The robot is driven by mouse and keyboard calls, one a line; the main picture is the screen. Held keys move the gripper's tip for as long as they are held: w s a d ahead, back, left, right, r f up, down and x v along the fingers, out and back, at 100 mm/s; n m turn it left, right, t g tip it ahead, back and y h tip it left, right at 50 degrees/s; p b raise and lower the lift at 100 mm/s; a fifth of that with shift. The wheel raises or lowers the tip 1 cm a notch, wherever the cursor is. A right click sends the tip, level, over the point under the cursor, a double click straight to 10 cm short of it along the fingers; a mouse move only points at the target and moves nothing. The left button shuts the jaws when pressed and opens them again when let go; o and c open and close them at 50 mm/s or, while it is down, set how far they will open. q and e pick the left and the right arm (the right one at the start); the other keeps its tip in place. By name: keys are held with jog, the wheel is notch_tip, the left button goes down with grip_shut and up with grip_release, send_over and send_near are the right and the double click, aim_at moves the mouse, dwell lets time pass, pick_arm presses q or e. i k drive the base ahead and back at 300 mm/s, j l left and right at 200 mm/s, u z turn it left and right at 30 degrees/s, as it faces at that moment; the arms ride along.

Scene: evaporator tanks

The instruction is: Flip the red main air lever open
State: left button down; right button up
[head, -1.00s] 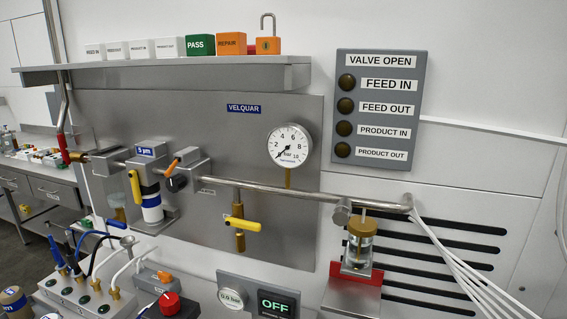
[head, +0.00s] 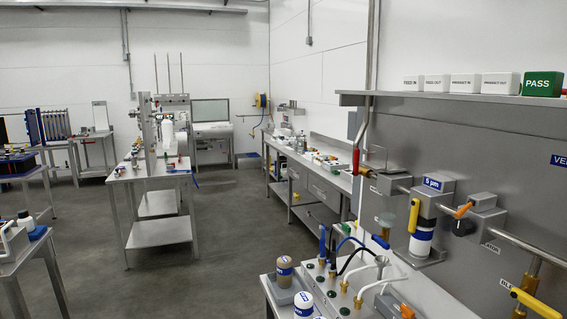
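The red main air lever (head: 356,161) shows in the head view as a small upright red bar. It is beside the brass fitting at the foot of the bent metal air pipe (head: 364,130), at the left end of the air line on the grey panel (head: 458,140). It is small here, so its exact angle is hard to tell. Neither my left nor my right gripper is in view.
Right of the lever are a grey regulator block (head: 390,184), a filter unit (head: 424,225) with a yellow handle, and an orange-handled valve. Below stands a manifold (head: 330,285) with blue and black hoses. A long bench (head: 325,178) lies behind; open floor (head: 215,250) is at left.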

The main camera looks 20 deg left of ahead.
aim_at(356, 172)
jog(key=u, duration=0.3)
jog(key=i+j+z, duration=0.1)
jog(key=j, duration=0.3)
jog(key=i+j+z, duration=0.1)
jog(key=i+j, duration=0.15)
jog(key=j, duration=0.2)
jog(key=i+j+z, duration=0.1)
jog(key=j, duration=0.35)
jog(key=i+j+z, duration=0.15)
jog(key=j, duration=0.3)
jog(key=i+j+z, duration=0.1)
jog(key=j, duration=0.35)
jog(key=i+j+z, duration=0.1)
jog(key=j, duration=0.4)
jog(key=i+j+z, duration=0.1)
jog(key=j, duration=0.35)
jog(key=i, duration=0.1)
